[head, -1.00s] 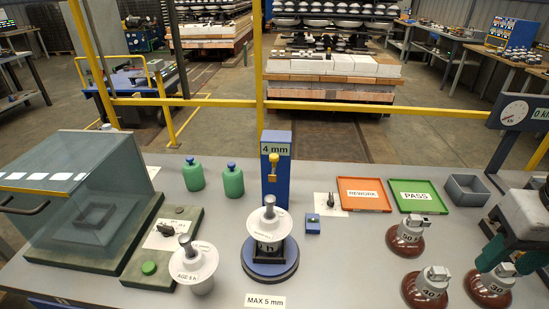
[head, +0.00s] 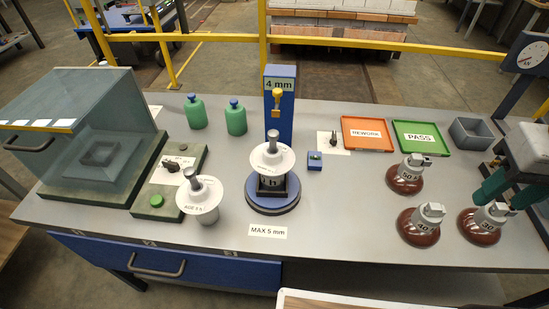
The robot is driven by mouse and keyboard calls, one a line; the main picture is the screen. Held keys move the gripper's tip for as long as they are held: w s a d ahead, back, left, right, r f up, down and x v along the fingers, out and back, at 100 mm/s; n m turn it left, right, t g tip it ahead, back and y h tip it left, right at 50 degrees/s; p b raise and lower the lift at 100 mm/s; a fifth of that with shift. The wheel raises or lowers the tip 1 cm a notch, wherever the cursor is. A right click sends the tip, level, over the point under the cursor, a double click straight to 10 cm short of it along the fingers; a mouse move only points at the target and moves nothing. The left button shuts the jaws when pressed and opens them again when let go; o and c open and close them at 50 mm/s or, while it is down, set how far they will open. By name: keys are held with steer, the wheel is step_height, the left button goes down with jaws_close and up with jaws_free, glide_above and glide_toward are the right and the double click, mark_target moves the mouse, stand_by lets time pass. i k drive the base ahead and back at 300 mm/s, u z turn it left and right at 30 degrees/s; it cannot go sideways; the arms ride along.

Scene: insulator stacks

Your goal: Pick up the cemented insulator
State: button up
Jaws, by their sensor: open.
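A second white insulator (head: 272,158), also with a pin on top, sits on a round blue stand (head: 272,203) before the blue post marked 4 mm. I cannot tell for sure which one the task calls cemented. My gripper (head: 509,202), with green fingers, is at the right edge, partly cut off. It is open, near the brown insulator marked 30, far from both white ones.
Brown insulators (head: 408,178) stand at the right. Behind them are the orange REWORK tray (head: 368,148), the green PASS tray (head: 437,148) and a grey bin (head: 476,135). A glass-walled box (head: 75,110) is at the left.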

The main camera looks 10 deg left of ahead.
mark_target(272, 160)
steer(key=k, duration=0.5)
steer(key=z, duration=2.6)
steer(key=k, duration=0.9)
steer(key=u, duration=1.65)
